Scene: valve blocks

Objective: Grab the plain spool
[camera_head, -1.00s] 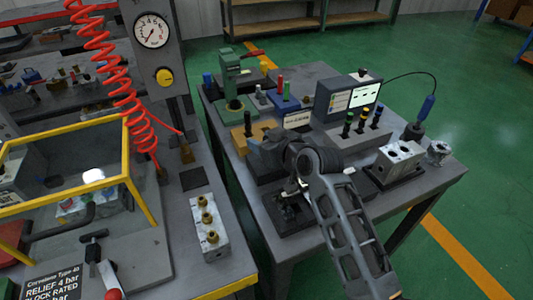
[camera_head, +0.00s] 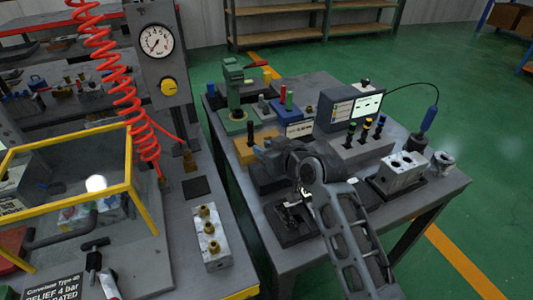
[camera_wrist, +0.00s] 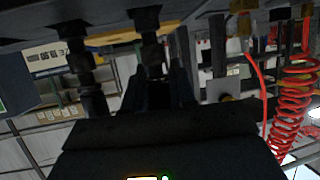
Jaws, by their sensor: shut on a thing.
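In the wrist view, which is upside down, my gripper (camera_wrist: 156,78) is shut on a dark spool (camera_wrist: 150,48) between its fingers. The spool's end meets the dark surface at the top of the picture. A second dark spool (camera_wrist: 84,65) stands beside it, left of the fingers and apart from them. Both are in shadow, so I cannot tell their markings. In the head view my gripper (camera_head: 263,157) is over a dark block, and my own wrist hides the held spool.
An orange block (camera_head: 257,149) with a black upright stands just behind my gripper. A green press (camera_head: 234,100), a grey box with several capped uprights (camera_head: 362,150), a screen unit (camera_head: 350,108) and a silver valve block (camera_head: 402,172) crowd the bench. A black fixture (camera_head: 290,224) lies in front.

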